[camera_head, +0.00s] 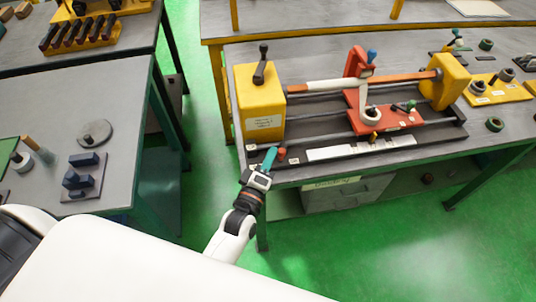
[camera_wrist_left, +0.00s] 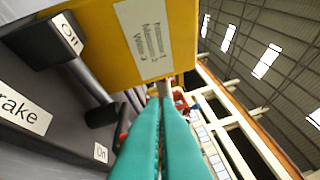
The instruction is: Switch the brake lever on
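My left gripper (camera_head: 271,158) has teal fingers pressed together, with nothing visible between them. It is at the front left corner of the winding machine, below the yellow box (camera_head: 260,110). In the left wrist view the fingers (camera_wrist_left: 161,140) point at the lower edge of the yellow box (camera_wrist_left: 150,45). Left of them is a dark lever-like bar (camera_wrist_left: 92,85) with a thick black end, between the "Off" label (camera_wrist_left: 67,34) and the "On" label (camera_wrist_left: 101,153). A "Brake" label (camera_wrist_left: 22,108) is partly cut off. A red knob (camera_head: 282,153) shows beside the fingertips. Contact cannot be told.
A black crank (camera_head: 262,65) stands on the yellow box. A red carriage (camera_head: 385,118) and metal rails lie to the right on the grey workbench (camera_head: 345,170). Another grey table (camera_head: 75,95) stands at the left, with green floor (camera_head: 205,95) between.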

